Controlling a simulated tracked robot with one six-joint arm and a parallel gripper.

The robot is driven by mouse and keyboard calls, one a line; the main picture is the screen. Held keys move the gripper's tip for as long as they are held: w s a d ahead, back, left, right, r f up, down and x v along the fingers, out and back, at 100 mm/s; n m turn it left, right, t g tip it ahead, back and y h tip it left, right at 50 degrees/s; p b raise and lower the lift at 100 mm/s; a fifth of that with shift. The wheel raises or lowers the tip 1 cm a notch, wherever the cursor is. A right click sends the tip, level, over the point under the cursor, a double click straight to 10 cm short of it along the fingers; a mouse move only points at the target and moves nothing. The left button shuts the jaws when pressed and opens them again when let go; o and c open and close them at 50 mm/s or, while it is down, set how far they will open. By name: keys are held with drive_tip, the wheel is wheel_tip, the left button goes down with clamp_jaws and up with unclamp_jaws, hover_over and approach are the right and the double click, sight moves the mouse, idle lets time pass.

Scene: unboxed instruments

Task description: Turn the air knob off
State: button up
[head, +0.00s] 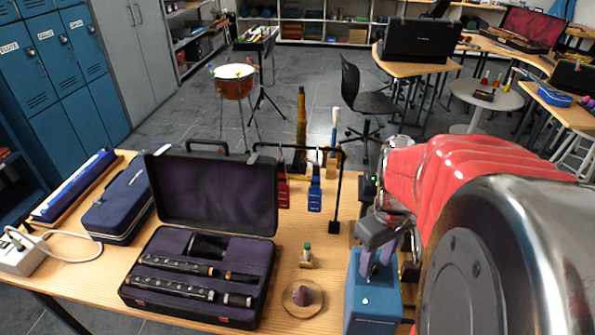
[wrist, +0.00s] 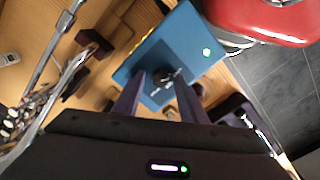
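A blue box (head: 372,312) stands at the front right of the wooden table. A small pale green light (head: 365,301) shows on it. In the wrist view the blue box (wrist: 202,38) fills the upper middle, and its light (wrist: 207,53) glows near the right corner. A dark knob (wrist: 165,76) sits on the box's face. My gripper (wrist: 160,78) is open, with its two purple fingers pointing at the box and their tips on either side of the knob. I cannot tell whether they touch it. In the head view my gripper partly hides the box top and knob.
An open black clarinet case (head: 150,296) lies left of the box. A black rack (head: 335,205) with hanging red and blue items stands behind.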

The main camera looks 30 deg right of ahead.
drive_tip(key=shift+c, duration=0.5)
clamp_jaws()
drive_tip(key=shift+a, duration=0.2)
drive_tip(key=shift+d, duration=0.1)
drive_tip(key=shift+m, duration=0.3)
drive_tip(key=m, duration=0.4)
drive_tip(key=shift+m, duration=0.4)
drive_tip(key=m, duration=0.6)
drive_tip(key=shift+m, duration=0.3)
